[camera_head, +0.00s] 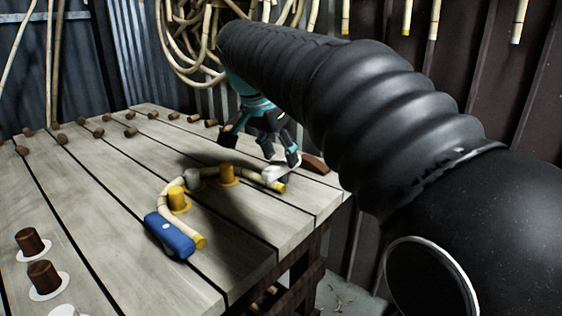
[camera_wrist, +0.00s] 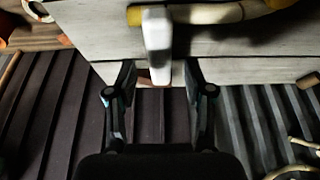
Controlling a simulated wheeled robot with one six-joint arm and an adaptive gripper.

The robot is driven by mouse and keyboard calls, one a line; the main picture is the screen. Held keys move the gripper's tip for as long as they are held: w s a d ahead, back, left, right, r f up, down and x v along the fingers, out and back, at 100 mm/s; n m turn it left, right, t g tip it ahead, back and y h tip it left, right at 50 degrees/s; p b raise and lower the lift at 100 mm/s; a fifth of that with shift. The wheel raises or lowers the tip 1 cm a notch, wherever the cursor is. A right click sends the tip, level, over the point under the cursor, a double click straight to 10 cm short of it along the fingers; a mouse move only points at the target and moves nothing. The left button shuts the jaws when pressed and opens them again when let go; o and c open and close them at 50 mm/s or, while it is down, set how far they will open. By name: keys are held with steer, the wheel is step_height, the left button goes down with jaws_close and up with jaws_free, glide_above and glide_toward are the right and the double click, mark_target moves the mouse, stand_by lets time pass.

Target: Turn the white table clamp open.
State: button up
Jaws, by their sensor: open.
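The white table clamp (camera_head: 275,173) sits near the right edge of the wooden table, by the yellow-tipped end of a bent rattan rod (camera_head: 252,172). In the wrist view the white clamp (camera_wrist: 157,38) points toward me as a long narrow bar, next to the rod's yellow end (camera_wrist: 135,15). My gripper (camera_head: 281,156) is directly over the clamp in the head view. In the wrist view my gripper (camera_wrist: 158,76) is open, with one finger on each side of the clamp's near end and a gap to both. A brown piece partly shows below that end.
The rod curves around yellow pegs (camera_head: 178,199) to a blue clamp (camera_head: 170,236) on the plank table (camera_head: 110,250). Brown pegs (camera_head: 44,277) stand at the front left, and several lie along the far edge. Coiled rattan (camera_head: 190,50) hangs on the wall behind.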

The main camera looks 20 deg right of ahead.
steer(key=shift+x, duration=0.9)
jaws_close()
